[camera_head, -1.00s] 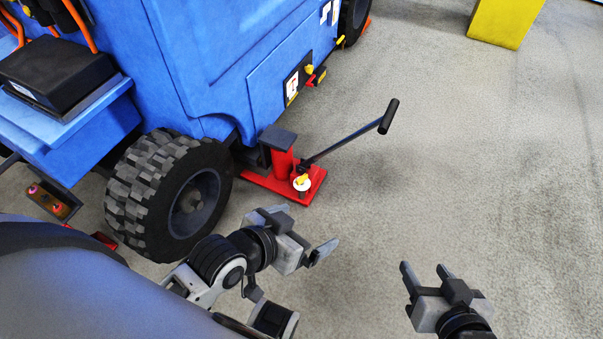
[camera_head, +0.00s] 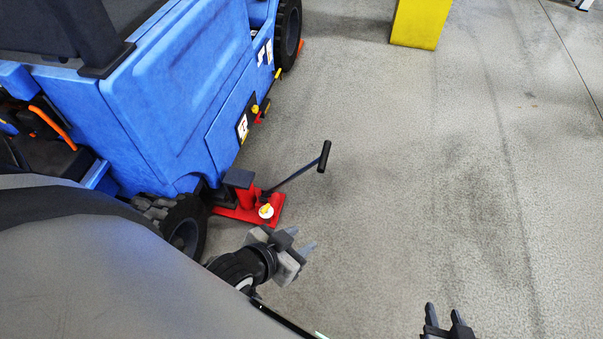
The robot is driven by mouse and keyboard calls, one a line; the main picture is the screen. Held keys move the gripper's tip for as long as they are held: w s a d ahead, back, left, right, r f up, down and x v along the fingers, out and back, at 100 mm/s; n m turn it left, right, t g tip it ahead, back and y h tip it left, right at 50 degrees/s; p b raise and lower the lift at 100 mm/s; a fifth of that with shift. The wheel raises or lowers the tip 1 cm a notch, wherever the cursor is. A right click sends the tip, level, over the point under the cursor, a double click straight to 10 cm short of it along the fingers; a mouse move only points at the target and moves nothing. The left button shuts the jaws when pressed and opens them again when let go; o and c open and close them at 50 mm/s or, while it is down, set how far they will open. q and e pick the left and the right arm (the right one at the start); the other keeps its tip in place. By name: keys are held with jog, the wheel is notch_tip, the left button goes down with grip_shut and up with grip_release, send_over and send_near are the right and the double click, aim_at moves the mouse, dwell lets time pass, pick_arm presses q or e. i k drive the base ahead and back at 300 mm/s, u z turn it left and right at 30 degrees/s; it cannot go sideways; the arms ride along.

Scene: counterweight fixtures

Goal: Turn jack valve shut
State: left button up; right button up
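The red jack (camera_head: 247,203) stands on the floor beside the blue vehicle. Its valve (camera_head: 266,211), a small yellow knob on a white disc, is on the right side of its base. Its dark lever (camera_head: 296,173) slants up to the right and ends in a black grip. My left gripper (camera_head: 301,239) is below and right of the valve, apart from it, with its fingers spread and nothing between them. My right gripper (camera_head: 444,310) is at the bottom edge, open and empty, partly cut off. The valve's exact turn is too small to tell.
The blue vehicle (camera_head: 170,100) fills the upper left, with a dark wheel (camera_head: 186,228) left of the jack. A yellow block (camera_head: 420,22) stands at the top. The grey floor right of the jack is clear. My own body covers the lower left.

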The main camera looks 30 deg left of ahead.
aim_at(265, 210)
jog(key=z, duration=0.3)
jog(key=i, duration=2)
jog(key=u, duration=4.4)
jog(key=i, duration=0.5)
